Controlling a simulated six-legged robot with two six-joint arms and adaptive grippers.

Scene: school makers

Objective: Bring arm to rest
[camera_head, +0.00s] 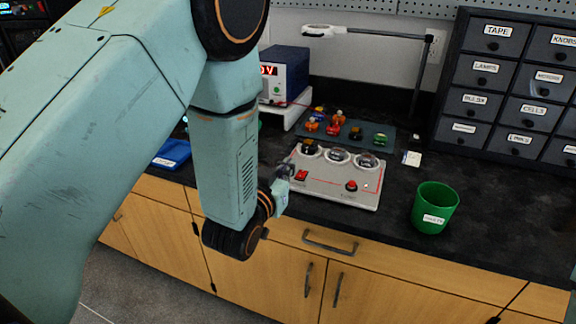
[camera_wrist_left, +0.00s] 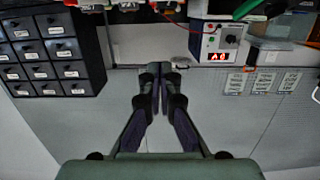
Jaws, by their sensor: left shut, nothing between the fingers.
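My left arm comes in from the left of the head view and hangs in front of the bench. Its left gripper (camera_head: 284,172) is mostly hidden behind the wrist, near the left edge of the grey board with round dials (camera_head: 335,188). I cannot tell whether it touches the board. In the left wrist view the two dark fingers of the left gripper (camera_wrist_left: 160,76) are closed together with nothing between them. My right gripper is not in view.
A green cup (camera_head: 435,208) stands at the right on the black bench top (camera_head: 480,225). Behind are a power supply (camera_head: 285,72), a mat (camera_head: 372,137) with small coloured parts, a lamp arm (camera_head: 370,31) and a labelled drawer cabinet (camera_head: 510,85).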

